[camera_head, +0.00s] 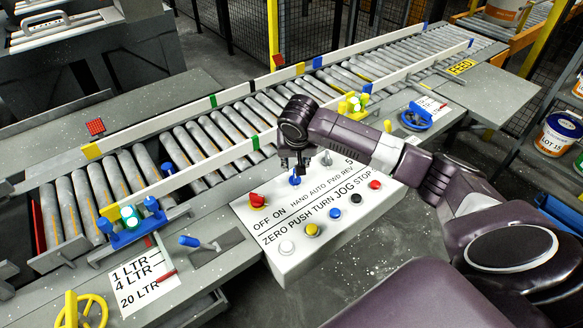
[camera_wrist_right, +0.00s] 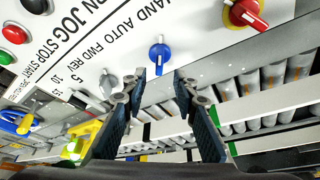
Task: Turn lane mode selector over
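A sloped white control panel (camera_head: 300,240) carries several knobs and buttons. A blue selector knob (camera_head: 295,181) sits at its upper edge, beside the words HAND AUTO; it also shows in the right wrist view (camera_wrist_right: 160,53), with a white pointer toward the top. My right gripper (camera_head: 293,168) hangs just above this knob. In the right wrist view its fingers (camera_wrist_right: 156,86) are spread apart, with the blue knob ahead of the gap and nothing between them. Whether the fingertips touch the knob is unclear. My left gripper is not in view.
A red selector on yellow (camera_head: 257,201) and a grey selector (camera_head: 327,158) flank the blue knob. Several push buttons line the panel's lower part. A roller conveyor (camera_head: 210,145) with white rails runs behind. A pail (camera_head: 558,134) stands on a shelf at right.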

